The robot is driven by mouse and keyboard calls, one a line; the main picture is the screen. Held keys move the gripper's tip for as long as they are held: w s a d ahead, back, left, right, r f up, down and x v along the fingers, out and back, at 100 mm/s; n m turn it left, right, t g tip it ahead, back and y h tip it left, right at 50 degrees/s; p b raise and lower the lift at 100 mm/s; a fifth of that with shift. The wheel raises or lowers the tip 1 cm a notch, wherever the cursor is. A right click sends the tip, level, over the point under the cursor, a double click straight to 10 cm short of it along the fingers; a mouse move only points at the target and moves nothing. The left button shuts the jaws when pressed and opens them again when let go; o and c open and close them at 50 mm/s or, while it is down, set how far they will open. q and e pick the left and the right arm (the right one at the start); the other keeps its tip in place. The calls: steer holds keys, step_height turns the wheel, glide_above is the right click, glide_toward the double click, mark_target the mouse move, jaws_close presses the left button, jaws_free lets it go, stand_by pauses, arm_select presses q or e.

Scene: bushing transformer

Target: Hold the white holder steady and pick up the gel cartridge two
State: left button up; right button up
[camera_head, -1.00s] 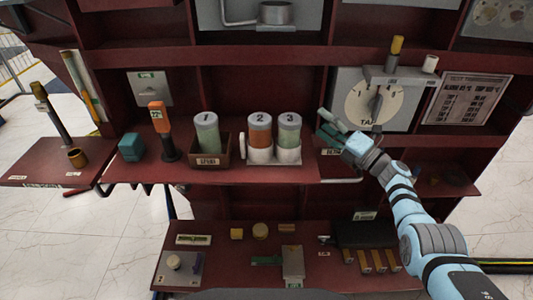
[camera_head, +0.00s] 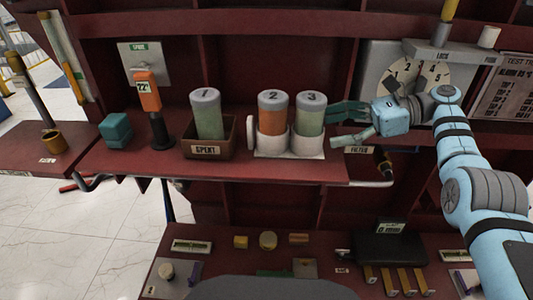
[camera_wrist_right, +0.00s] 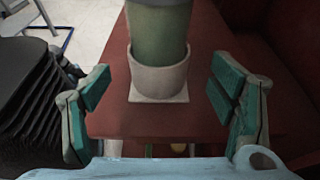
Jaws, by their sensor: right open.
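The white holder (camera_head: 290,150) stands on the dark red shelf and has two cups. Cartridge 2 (camera_head: 273,107), orange with a grey cap, sits upright in its left cup. Cartridge 3 (camera_head: 310,112), green with a grey cap, sits upright in the right cup. My right gripper (camera_head: 340,123) is open and empty just right of cartridge 3, its fingers pointing left at it. The right wrist view shows a green cartridge (camera_wrist_right: 159,35) in a white cup (camera_wrist_right: 159,78), between and beyond the spread fingers (camera_wrist_right: 158,100). My left gripper is not in view.
Cartridge 1 (camera_head: 207,112) stands in a brown box (camera_head: 210,140) labelled SPENT, left of the holder. An orange-topped tool (camera_head: 148,90) and a teal block (camera_head: 116,130) are further left. A dial panel (camera_head: 400,75) stands behind my right arm. A lower shelf (camera_head: 220,262) holds small parts.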

mark_target(291, 146)
steer(key=shift+a+r+p, duration=0.1)
steer(key=shift+a+p, duration=0.1)
steer(key=shift+p, duration=0.15)
steer(key=shift+s+a+p, duration=0.1)
steer(key=shift+a+p, duration=0.9)
steer(key=shift+p, duration=0.25)
steer(key=p+x, duration=0.2)
steer(key=x, duration=0.1)
steer(key=shift+a, duration=0.1)
steer(key=x, duration=0.1)
steer(key=f+b+x, duration=0.1)
steer(key=x, duration=0.1)
steer(key=shift+a+b, duration=0.2)
steer(key=shift+b, duration=0.1)
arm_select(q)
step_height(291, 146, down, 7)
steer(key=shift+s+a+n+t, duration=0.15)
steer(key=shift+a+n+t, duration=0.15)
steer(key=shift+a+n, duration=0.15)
arm_select(e)
steer(key=shift+a, duration=0.35)
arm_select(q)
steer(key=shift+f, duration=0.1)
arm_select(e)
steer(key=c, duration=0.9)
